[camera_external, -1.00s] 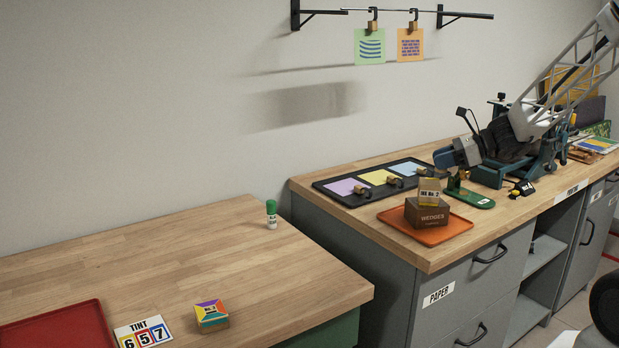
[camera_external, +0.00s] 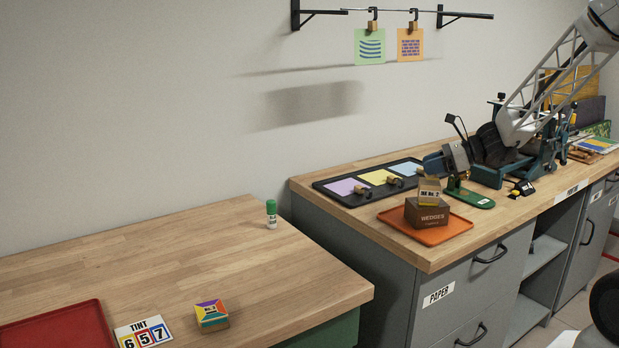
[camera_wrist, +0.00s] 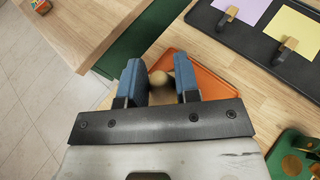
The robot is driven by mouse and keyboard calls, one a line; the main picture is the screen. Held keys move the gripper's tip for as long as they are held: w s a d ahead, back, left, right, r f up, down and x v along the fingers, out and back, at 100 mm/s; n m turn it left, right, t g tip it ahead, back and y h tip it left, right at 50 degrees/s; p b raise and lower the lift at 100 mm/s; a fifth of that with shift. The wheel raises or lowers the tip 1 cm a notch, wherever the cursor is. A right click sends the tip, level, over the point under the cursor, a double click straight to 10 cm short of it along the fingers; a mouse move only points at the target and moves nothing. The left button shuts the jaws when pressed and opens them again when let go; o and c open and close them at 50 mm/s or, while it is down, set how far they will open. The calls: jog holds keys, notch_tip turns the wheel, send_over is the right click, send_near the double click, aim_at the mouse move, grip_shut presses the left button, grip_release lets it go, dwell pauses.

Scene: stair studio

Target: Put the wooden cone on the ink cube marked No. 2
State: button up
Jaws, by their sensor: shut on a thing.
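My gripper (camera_external: 433,166) hangs just above and behind a small pale cube (camera_external: 429,190) whose front label appears to read No. 2. That cube sits on a brown box marked WEDGES (camera_external: 427,216), on an orange tray (camera_external: 458,226). In the wrist view my gripper (camera_wrist: 160,78) is shut on a rounded, pale wooden piece (camera_wrist: 158,78), which looks like the wooden cone seen end-on. Its lower part is unclear. In the external view the held piece cannot be made out. The orange tray (camera_wrist: 208,84) shows beyond the fingers in the wrist view.
A black board (camera_external: 330,193) with coloured notes and clips lies behind the tray. A green stand (camera_external: 475,199) is at its right. On the left bench are a multicoloured cube (camera_external: 211,315), a TINT card (camera_external: 143,333), a red tray (camera_external: 60,328) and a green-capped tube (camera_external: 271,214).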

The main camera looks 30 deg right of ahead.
jog(key=shift+f, duration=0.7)
jog(key=shift+f, duration=0.1)
jog(key=o, duration=0.9)
jog(key=shift+s+d+r, duration=0.1)
jog(key=shift+r, duration=0.1)
jog(key=v, duration=1.1)
jog(key=shift+s+d, duration=0.25)
jog(key=shift+r, duration=0.15)
